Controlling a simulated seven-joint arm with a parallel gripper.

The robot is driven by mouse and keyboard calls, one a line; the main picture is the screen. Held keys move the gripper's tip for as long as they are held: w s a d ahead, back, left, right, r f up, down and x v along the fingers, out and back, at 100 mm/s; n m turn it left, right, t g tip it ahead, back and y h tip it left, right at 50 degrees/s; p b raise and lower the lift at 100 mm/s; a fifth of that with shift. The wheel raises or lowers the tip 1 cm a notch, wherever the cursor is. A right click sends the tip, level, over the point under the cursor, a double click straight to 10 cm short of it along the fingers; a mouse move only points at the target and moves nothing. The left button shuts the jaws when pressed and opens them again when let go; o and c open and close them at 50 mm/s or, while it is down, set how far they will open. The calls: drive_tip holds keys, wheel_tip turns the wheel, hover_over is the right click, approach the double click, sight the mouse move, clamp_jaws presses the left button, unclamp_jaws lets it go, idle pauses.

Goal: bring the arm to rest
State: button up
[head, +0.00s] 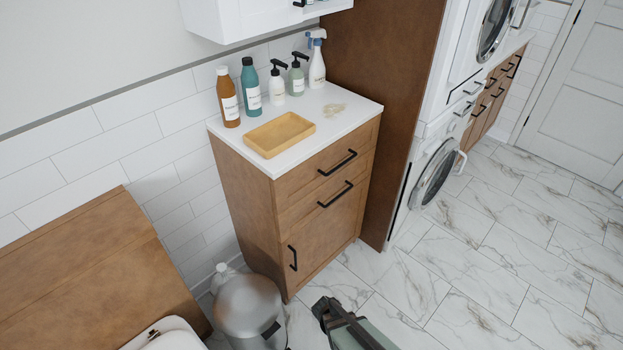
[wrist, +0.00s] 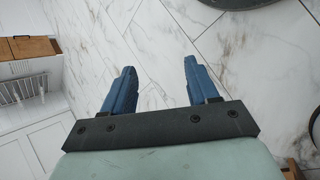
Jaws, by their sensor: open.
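My gripper shows in the wrist view (wrist: 159,70) with its two blue fingers spread apart. Nothing is between them, only the marble-patterned floor behind. In the head view the dark end of my arm (head: 328,310) shows at the bottom edge, in front of the wooden cabinet (head: 315,215) and right of the metal bin. It looks apart from both. The rest of the arm is cut off by the frame.
A metal bin (head: 248,310) is at bottom left. Floor (head: 470,260) on the right is clear.

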drive_tip(key=s+d+r+m+g+y, duration=0.1)
drive_tip(key=s+g+y, duration=0.2)
drive_tip(key=s+y, duration=0.4)
drive_tip(key=shift+s+d+r, duration=0.15)
drive_tip(key=shift+s+r, duration=0.05)
drive_tip(key=shift+s, duration=2.25)
